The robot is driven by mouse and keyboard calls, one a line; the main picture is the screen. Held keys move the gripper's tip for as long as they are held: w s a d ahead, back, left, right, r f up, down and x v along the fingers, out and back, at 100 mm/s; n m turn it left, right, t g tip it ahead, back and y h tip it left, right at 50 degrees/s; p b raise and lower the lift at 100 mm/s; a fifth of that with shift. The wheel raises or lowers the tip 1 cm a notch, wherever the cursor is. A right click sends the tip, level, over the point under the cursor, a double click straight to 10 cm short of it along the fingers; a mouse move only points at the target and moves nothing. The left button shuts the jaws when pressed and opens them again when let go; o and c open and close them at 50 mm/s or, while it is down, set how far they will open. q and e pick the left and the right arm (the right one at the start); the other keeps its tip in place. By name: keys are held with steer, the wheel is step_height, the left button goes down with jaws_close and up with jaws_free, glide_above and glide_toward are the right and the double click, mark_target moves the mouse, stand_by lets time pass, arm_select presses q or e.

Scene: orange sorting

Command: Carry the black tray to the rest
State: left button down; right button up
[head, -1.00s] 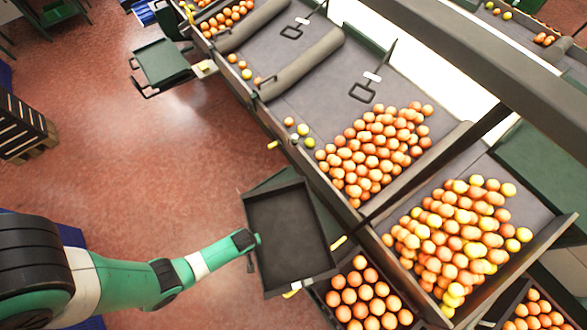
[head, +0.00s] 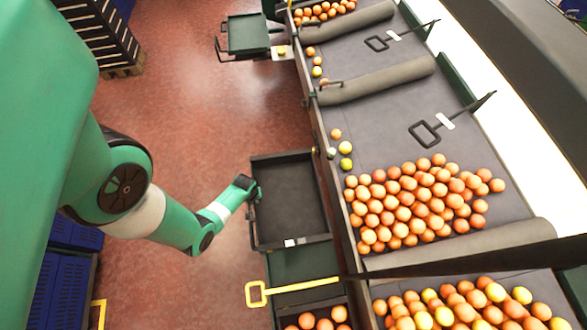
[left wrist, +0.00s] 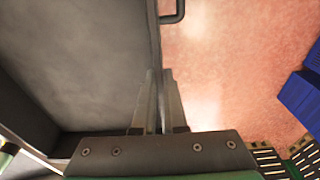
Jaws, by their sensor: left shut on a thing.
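The black tray (head: 288,238) is empty and looks roughly level in the head view, alongside the left edge of the orange-sorting table. My left gripper (head: 256,191) is shut on the tray's left rim. In the left wrist view the two fingers (left wrist: 159,105) pinch the wall of the tray (left wrist: 75,65), whose bare inside fills the left side. A green flat surface (head: 300,263) shows just below the tray in the head view; I cannot tell whether it is the rest. Another green stand (head: 248,34) is farther up. My right gripper is not in view.
Oranges lie heaped on the grey sorting table (head: 375,110) at the right. A yellow handle (head: 295,288) sticks out left below the tray. Blue crates (head: 65,285) stand at lower left and a pallet stack (head: 105,35) at upper left. The red floor left of the tray is clear.

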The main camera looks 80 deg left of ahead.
mark_target(265, 229)
arm_select(q)
steer(key=d+f, duration=0.1)
steer(key=d+f+b, duration=0.1)
steer(key=d, duration=0.1)
steer(key=w+d+f, duration=0.1)
steer(key=d, duration=0.1)
steer(key=shift+w+b, duration=0.1)
steer(key=shift+b, duration=0.25)
steer(key=d+f+b, duration=0.2)
steer(key=w+d+f+b, duration=0.1)
steer(key=d+f+b, duration=0.2)
steer(key=shift+w+f, duration=0.1)
steer(key=shift+f, duration=0.05)
steer(key=shift+w, duration=0.1)
steer(key=f, duration=0.1)
steer(key=f+b, duration=0.2)
steer(key=shift+d+f, duration=0.2)
steer(key=shift+d, duration=0.05)
steer(key=shift+f+b, duration=0.15)
steer(key=shift+b, duration=0.2)
steer(key=c, duration=1)
jaws_free()
